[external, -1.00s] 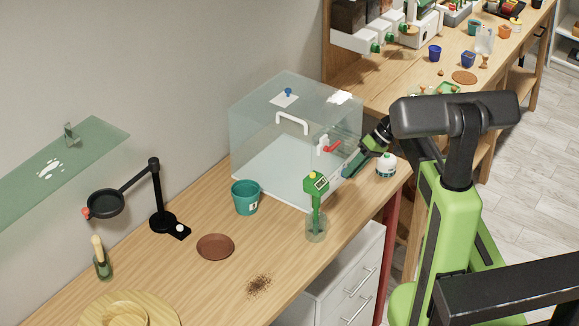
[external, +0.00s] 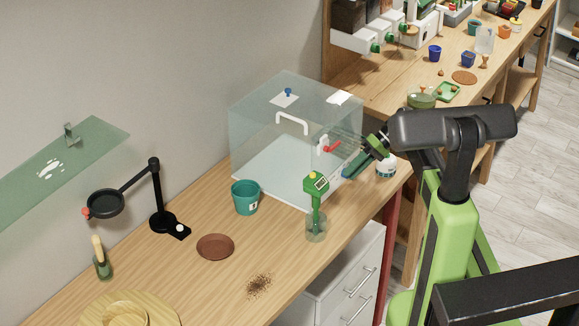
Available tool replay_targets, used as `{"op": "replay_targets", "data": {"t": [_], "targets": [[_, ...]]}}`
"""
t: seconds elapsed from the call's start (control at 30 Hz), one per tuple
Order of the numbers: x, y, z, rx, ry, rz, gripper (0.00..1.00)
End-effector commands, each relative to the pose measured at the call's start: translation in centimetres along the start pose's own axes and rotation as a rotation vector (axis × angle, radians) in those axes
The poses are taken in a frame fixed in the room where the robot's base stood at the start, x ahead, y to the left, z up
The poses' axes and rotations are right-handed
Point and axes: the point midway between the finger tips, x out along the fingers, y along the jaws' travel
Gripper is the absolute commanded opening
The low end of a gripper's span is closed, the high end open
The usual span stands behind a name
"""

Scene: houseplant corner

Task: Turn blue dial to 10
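The blue dial (external: 288,92) is a small knob on a white plate on top of the clear box (external: 262,140). Its scale and pointer are too small to read. My gripper (external: 352,166) is at the right side of the box, lower than the dial and well apart from it. It is near the red lever (external: 332,146). Nothing is clearly seen between its fingers, and their gap is too small to judge.
A green meter (external: 316,190) stands in a clear cup in front of the box. A teal pot (external: 245,197) is at its left. A white round container (external: 386,167) stands beside my gripper. The table's front edge is close to the meter.

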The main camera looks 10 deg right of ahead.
Motion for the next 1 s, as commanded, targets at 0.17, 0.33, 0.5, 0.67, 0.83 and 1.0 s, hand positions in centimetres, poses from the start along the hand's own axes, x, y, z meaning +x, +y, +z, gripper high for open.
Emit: {"op": "replay_targets", "data": {"t": [0.17, 0.33, 0.5, 0.67, 0.83, 1.0], "targets": [[0.0, 0.0, -0.1, -0.001, 0.002, -0.001, 0.48], [0.0, 0.0, -0.1, -0.001, 0.003, -0.001, 0.48], [-0.9, -0.2, -0.2, -0.001, 0.004, -0.001, 0.48], [-4.7, -0.6, -0.4, 0.0, 0.006, 0.0, 0.48], [-9.8, -0.6, -0.5, 0.001, 0.006, 0.0, 0.48], [-14.1, -0.5, -0.4, 0.0, 0.004, 0.0, 0.48]]}}
